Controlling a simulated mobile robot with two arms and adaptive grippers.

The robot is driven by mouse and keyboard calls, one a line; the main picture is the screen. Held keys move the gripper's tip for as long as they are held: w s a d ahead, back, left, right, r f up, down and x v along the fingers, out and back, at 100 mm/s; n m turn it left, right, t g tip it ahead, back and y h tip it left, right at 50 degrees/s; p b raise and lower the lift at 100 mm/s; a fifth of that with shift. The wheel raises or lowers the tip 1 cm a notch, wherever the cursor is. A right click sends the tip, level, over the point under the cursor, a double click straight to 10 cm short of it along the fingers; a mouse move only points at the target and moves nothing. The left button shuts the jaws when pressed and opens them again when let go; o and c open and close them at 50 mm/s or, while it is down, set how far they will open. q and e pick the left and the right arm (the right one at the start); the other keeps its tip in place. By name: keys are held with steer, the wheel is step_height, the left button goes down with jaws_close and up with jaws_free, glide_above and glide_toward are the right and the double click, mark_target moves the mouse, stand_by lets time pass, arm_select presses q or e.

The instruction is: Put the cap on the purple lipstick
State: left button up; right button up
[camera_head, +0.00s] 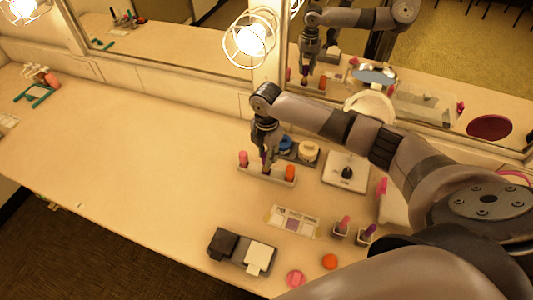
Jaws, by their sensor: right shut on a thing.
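My right gripper (264,158) points down over a small pale rack (270,178) near the back middle of the counter. It is shut on a slim purple piece (264,157), probably the cap, though the fingers hide much of it. A pink piece (243,158) and an orange piece (290,172) stand in the rack on either side. The purple lipstick (368,232) stands upright with its tip bare at the front right, beside a pink lipstick (343,224). My left gripper is not in view.
Small pots (308,152) and a white square plate with a dark knob (346,170) stand behind and right of the rack. A card (293,220), a dark and white box (256,256) and two round items lie in front. The counter's left is mostly clear; mirrors line the back.

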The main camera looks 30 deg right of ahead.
steer(key=shift+p, duration=0.65)
stand_by(0.8)
steer(key=shift+f, duration=0.9)
stand_by(0.9)
steer(key=shift+f, duration=0.5)
stand_by(1.2)
steer(key=o, duration=0.8)
steer(key=shift+o, duration=0.6)
steer(key=o, duration=0.4)
